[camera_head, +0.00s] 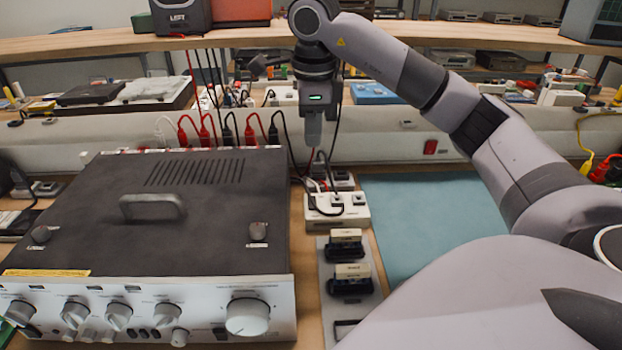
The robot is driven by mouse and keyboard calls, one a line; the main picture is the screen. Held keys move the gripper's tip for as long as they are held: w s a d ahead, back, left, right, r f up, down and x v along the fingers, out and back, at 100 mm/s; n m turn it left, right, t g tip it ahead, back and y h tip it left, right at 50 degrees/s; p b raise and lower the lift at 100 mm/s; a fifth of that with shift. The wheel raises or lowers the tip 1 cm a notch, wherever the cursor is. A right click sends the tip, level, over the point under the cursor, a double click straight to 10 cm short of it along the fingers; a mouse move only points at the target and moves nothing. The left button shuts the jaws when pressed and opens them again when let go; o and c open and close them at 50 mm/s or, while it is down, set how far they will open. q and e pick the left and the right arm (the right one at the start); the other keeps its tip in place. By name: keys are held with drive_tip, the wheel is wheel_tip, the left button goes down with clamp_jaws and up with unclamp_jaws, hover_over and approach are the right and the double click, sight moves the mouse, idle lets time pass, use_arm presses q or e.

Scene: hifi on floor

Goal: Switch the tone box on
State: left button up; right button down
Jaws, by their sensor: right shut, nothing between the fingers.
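A large dark-topped hi-fi unit (215,225) with a silver front of knobs and small buttons fills the lower left. A small white box (352,215) with dark sockets or switches and cables stands to its right. No readable label shows which one is the tone box, and I cannot tell any switch's position. My right gripper (313,140) points down, shut and empty, behind the hi-fi unit's right rear corner. In the picture it is just above the white box; I cannot tell the gap. My left gripper is not in view.
A grey panel (325,285) with two dark blocks lies in front of the white box. A blue mat (415,215) lies clear at right, partly hidden by my right arm. Red and black cables (205,130) hang behind the hi-fi unit. A wooden shelf (480,35) crosses above.

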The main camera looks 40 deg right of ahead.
sight(312, 198)
drive_tip(key=f, duration=0.4)
drive_tip(key=w+f, duration=0.1)
drive_tip(key=f, duration=0.4)
drive_tip(key=d+f, duration=0.1)
drive_tip(key=f, duration=0.3)
drive_tip(key=shift+w+f, duration=0.15)
drive_tip(key=shift+f, duration=0.3)
drive_tip(key=shift+d+f+b, duration=0.1)
drive_tip(key=shift+f+b, duration=0.15)
drive_tip(key=shift+b, duration=0.1)
